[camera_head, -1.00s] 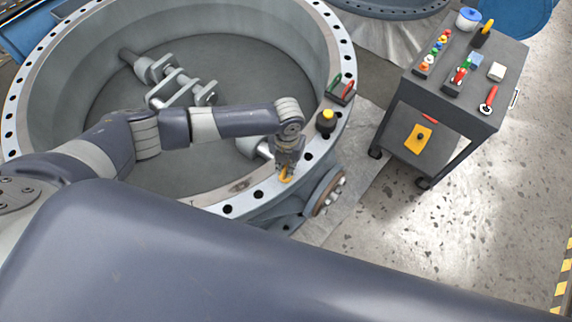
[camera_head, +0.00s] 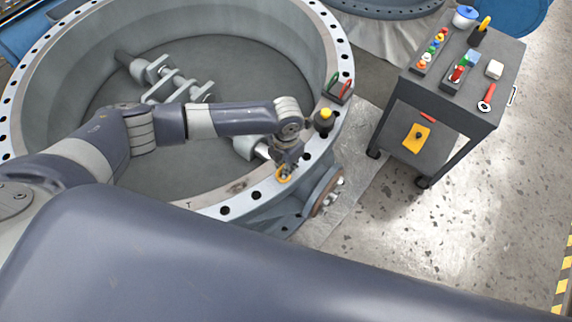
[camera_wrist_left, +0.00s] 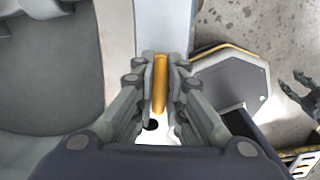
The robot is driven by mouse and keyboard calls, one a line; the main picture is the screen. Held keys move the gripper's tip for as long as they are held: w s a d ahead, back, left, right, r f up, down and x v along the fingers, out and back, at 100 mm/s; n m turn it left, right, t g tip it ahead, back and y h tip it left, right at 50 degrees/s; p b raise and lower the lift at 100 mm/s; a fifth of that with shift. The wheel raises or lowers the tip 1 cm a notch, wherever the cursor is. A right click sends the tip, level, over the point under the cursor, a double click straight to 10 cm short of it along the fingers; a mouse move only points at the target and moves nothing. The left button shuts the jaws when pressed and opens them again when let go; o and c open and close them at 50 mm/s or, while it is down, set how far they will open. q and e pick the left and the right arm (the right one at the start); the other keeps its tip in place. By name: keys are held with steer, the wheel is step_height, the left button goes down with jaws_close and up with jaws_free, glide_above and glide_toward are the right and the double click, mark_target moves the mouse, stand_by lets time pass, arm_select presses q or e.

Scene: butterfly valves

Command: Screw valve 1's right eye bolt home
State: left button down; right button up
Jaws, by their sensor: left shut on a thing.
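The orange eye bolt (camera_head: 281,175) stands on the near right part of the large valve's pale flange (camera_head: 205,211), which has a row of bolt holes. My left gripper (camera_head: 286,169) reaches down to the flange and is shut on the eye bolt's ring. In the left wrist view the ring (camera_wrist_left: 160,82) shows as an upright yellow bar between the two fingers (camera_wrist_left: 160,70). The bolt's thread is hidden, so I cannot tell how deep it sits. My right gripper (camera_wrist_left: 298,93) shows at the right edge of the left wrist view, its fingers apart and empty.
A yellow-topped dark item (camera_head: 324,121) and a small tray with red and green parts (camera_head: 339,89) stand on the flange just beyond the gripper. A tool cart (camera_head: 455,95) stands to the right. Shaft brackets (camera_head: 172,85) lie inside the valve.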

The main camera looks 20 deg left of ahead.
arm_select(q)
steer(key=c, duration=1.7)
jaws_free()
steer(key=shift+o, duration=0.2)
step_height(320, 180, up, 12)
